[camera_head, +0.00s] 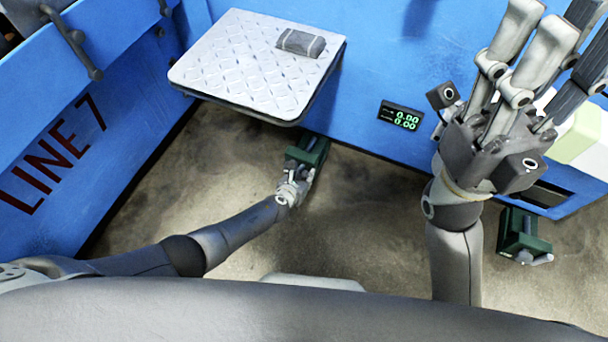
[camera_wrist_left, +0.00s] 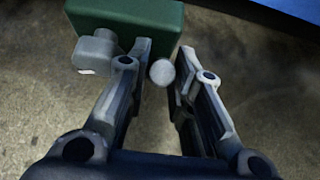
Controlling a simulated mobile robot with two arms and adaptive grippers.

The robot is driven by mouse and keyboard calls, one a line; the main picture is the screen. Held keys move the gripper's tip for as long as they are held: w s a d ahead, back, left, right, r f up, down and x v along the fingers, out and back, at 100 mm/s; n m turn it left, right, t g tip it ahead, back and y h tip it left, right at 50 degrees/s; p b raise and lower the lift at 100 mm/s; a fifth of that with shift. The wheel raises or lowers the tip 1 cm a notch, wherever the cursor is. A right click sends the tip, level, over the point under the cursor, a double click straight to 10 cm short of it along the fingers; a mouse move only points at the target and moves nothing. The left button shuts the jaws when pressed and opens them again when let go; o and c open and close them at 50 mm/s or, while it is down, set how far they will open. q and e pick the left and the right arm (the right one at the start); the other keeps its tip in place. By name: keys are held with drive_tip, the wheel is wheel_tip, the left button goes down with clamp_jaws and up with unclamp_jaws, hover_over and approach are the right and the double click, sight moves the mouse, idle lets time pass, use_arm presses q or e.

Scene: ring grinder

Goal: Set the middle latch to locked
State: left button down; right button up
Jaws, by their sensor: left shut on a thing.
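A green latch block (camera_head: 312,146) stands low by the blue machine wall, below the patterned plate; its lower part is partly hidden by my left gripper. My left gripper (camera_head: 292,184) is at this latch. In the left wrist view the green block (camera_wrist_left: 130,22) is at the upper left, with a grey pivot piece (camera_wrist_left: 93,52) on it.
A second green latch block (camera_head: 518,232) with a grey handle stands at the lower right. A small display (camera_head: 401,116) is on the blue wall. The floor between is clear.

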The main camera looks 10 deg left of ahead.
use_arm(q)
drive_tip(key=shift+w+r, duration=0.15)
drive_tip(key=c, duration=1.3)
unclamp_jaws()
